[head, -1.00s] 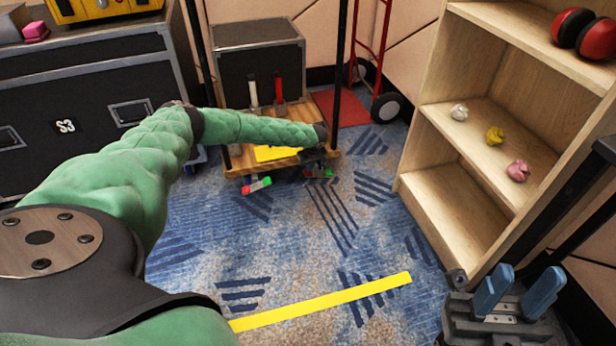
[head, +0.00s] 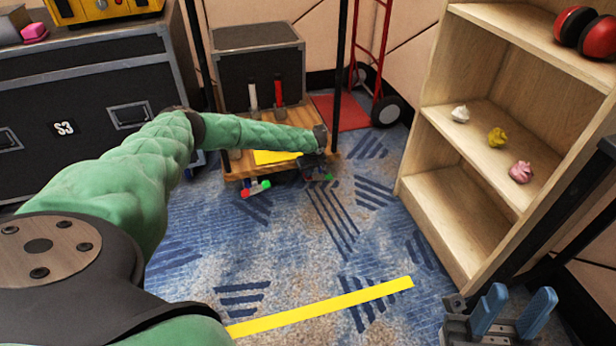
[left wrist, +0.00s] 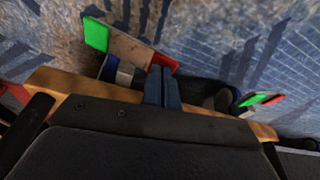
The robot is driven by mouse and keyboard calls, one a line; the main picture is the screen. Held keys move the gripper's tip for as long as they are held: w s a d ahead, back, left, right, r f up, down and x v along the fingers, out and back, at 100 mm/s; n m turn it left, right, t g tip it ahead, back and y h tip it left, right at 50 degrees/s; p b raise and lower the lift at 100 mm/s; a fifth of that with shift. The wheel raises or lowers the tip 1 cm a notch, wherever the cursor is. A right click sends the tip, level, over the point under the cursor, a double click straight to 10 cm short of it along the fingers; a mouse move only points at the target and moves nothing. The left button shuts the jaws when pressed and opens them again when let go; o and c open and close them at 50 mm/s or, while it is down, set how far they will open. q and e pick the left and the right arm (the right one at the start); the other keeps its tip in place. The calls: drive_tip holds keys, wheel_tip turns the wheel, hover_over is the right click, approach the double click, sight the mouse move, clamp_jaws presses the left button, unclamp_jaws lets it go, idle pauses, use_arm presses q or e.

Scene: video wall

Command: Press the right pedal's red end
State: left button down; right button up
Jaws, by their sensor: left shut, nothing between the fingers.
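The right pedal shows in the left wrist view as a pale bar (left wrist: 128,46) with a green end on the left and a red end (left wrist: 163,63) on the right. In the head view it is mostly hidden behind my gripper. My left gripper (left wrist: 161,72) is shut and empty, its fingertips at the red end; I cannot tell whether they touch it. In the head view my left gripper (head: 316,172) is low at the cart's front edge. The left pedal (head: 256,189) has a red left end and a green right end. My right gripper (head: 516,318) is open and empty.
The wooden cart deck (head: 236,172) carries a black case (head: 260,65), two levers and a yellow plate. A red hand truck (head: 372,60) stands behind. A wooden shelf (head: 440,185) stands right. Blue carpet with yellow tape (head: 320,305) is clear in front.

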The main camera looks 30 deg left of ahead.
use_arm(q)
drive_tip(key=shift+d+x, duration=0.2)
drive_tip(key=shift+x, duration=0.75)
drive_tip(key=shift+s+f, duration=0.1)
drive_tip(key=shift+s, duration=0.05)
drive_tip(key=d+p, duration=0.1)
drive_tip(key=s+p, duration=0.1)
drive_tip(key=p, duration=0.1)
drive_tip(key=d+r+p, duration=0.1)
drive_tip(key=p, duration=0.1)
drive_tip(key=shift+s+d, duration=0.3)
